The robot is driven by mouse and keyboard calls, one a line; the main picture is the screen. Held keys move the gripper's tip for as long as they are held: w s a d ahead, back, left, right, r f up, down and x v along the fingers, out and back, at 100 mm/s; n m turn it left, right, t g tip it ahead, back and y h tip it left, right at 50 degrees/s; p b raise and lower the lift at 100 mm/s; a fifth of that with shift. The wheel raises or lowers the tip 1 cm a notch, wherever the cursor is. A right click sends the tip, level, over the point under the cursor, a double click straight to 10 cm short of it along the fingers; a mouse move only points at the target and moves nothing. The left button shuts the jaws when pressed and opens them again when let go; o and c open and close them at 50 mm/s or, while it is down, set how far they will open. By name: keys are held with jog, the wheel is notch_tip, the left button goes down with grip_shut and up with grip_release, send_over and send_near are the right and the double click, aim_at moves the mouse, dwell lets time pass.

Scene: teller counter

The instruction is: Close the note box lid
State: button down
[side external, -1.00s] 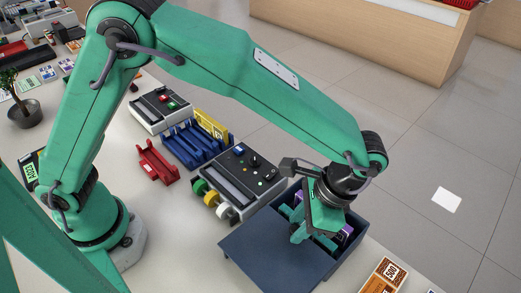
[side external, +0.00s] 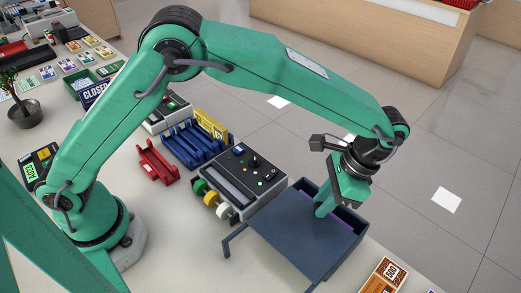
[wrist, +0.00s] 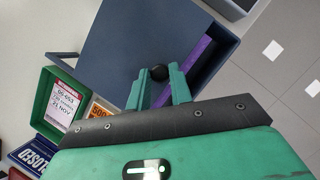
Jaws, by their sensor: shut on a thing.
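The dark blue note box (side external: 353,256) stands at the counter's front right. Its flat sliding lid (side external: 290,240) covers most of the top, leaving a narrow open strip along the far right side where purple notes (side external: 340,223) show. My gripper (side external: 322,212) is over the lid near that gap. The purple notes (wrist: 190,70) lie in the gap beside the box wall (wrist: 222,55). The knob is hidden in the side view.
An orange note bundle (side external: 383,279) lies at the front right. In the wrist view a green tray (wrist: 48,105) and a CLOSED sign (wrist: 35,158) are at left.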

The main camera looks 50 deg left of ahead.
jog(key=shift+w+d, duration=0.2)
jog(key=shift+w, duration=2.35)
jog(key=c, duration=1.3)
grip_release()
jog(key=shift+a, duration=0.1)
jog(key=shift+r, duration=0.1)
jog(key=shift+v, duration=3.85)
jog(key=shift+a, duration=0.1)
